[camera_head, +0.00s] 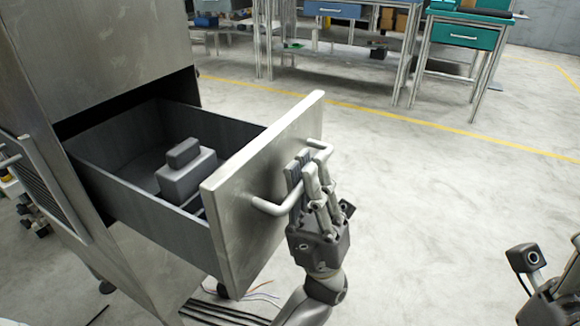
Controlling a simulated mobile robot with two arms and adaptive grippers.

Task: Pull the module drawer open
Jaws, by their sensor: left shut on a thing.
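The module drawer (236,222) stands pulled out of the metal cabinet (110,45), and its dark inside shows. Its front is a pale metal panel with a bar handle (268,206). My left gripper (305,172) is shut on the middle of the handle, its fingers around the bar in front of the panel.
The concrete floor (430,200) to the right of the drawer is clear, with a yellow line (440,125) across it. Workbenches with blue and teal drawers (463,36) stand at the back. Loose cables (235,308) lie on the floor below the drawer.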

